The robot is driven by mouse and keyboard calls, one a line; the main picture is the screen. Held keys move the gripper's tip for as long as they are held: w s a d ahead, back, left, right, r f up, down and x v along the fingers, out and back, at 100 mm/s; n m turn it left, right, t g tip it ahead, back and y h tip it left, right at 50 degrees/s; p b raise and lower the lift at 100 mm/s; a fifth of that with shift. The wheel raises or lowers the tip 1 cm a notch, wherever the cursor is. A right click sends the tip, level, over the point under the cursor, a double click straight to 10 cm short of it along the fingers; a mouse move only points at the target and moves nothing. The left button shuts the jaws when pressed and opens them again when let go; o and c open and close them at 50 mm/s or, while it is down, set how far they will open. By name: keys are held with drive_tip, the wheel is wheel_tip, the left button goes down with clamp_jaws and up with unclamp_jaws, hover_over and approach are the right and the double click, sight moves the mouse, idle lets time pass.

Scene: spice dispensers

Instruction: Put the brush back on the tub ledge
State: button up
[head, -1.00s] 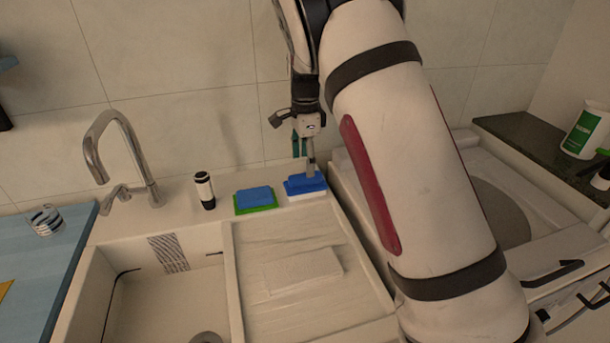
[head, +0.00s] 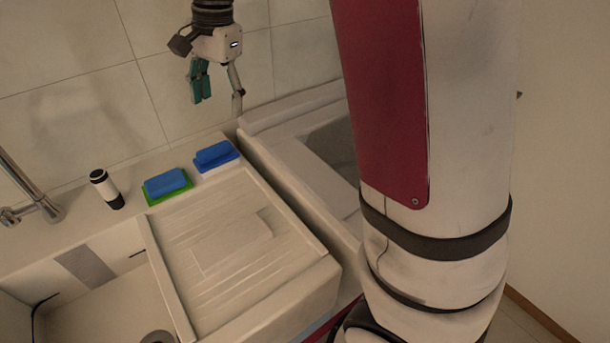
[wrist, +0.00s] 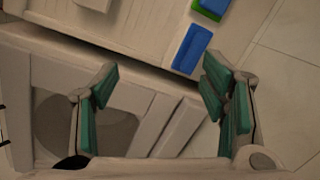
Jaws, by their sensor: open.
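A blue brush with a white underside (head: 215,157) rests on the pale ledge (head: 136,210) behind the ribbed draining board, close to the ledge's right end.
A blue-topped block with a green base (head: 167,186) sits left of the brush. A black-and-white bottle (head: 106,190), tap (head: 28,185) and basin stand farther left. A pale tub (head: 300,160) lies right. The tiled wall is close behind.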

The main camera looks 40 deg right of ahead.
drive_tip(key=s+r+n+t, duration=0.1)
drive_tip(key=s+r+n, duration=0.15)
drive_tip(key=s, duration=0.45)
drive_tip(key=s+r+n, duration=0.2)
drive_tip(key=s+n, duration=0.2)
drive_tip(key=s, duration=0.3)
drive_tip(key=s+f+n+t+h, duration=0.1)
drive_tip(key=s+n, duration=0.5)
drive_tip(key=s, duration=0.8)
wheel_tip(320, 180, down, 2)
drive_tip(key=shift+s+a+f+n+t, duration=0.25)
drive_tip(key=shift+s+n+t, duration=0.1)
drive_tip(key=shift+t, duration=0.15)
drive_tip(key=shift+r+p, duration=0.5)
drive_tip(key=shift+r, duration=0.15)
